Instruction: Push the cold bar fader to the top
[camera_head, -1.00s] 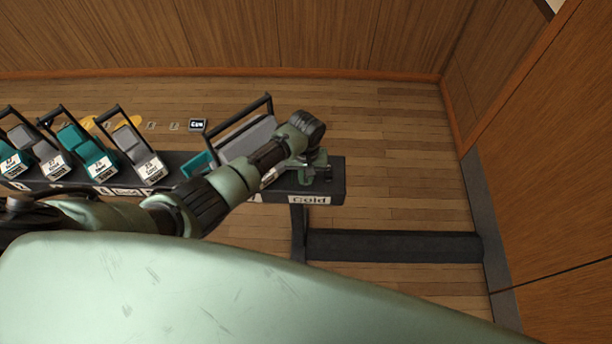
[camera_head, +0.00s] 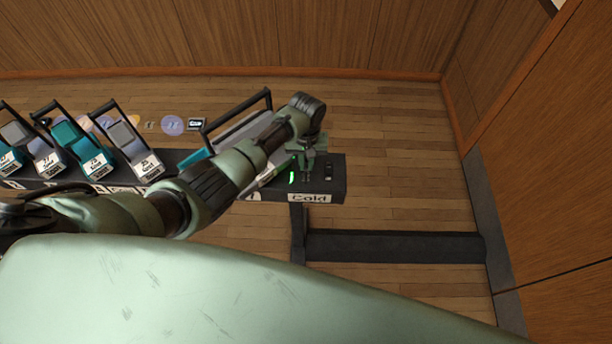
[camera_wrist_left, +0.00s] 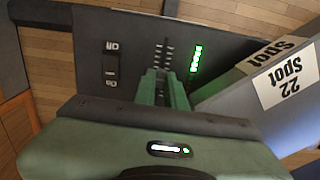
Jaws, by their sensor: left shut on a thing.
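The black bar's end panel carries a "Cold" label (camera_head: 309,198) on its front. My left gripper (camera_head: 307,172) is over this panel, pointing down. In the left wrist view the fingers (camera_wrist_left: 165,88) are closed together at the near end of the fader's tick marks (camera_wrist_left: 163,52). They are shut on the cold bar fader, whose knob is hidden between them. A green level light (camera_wrist_left: 196,58) is lit beside the ticks, and it also shows in the head view (camera_head: 292,177). My right gripper is not in view.
A rocker switch (camera_wrist_left: 111,70) sits on the same panel, on the other side of the fingers. A grey lamp labelled "22 Spot" (camera_wrist_left: 285,80) is close beside the panel. Several more lamps (camera_head: 125,140) line the bar at left. The floor (camera_head: 400,140) right of the bar is clear.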

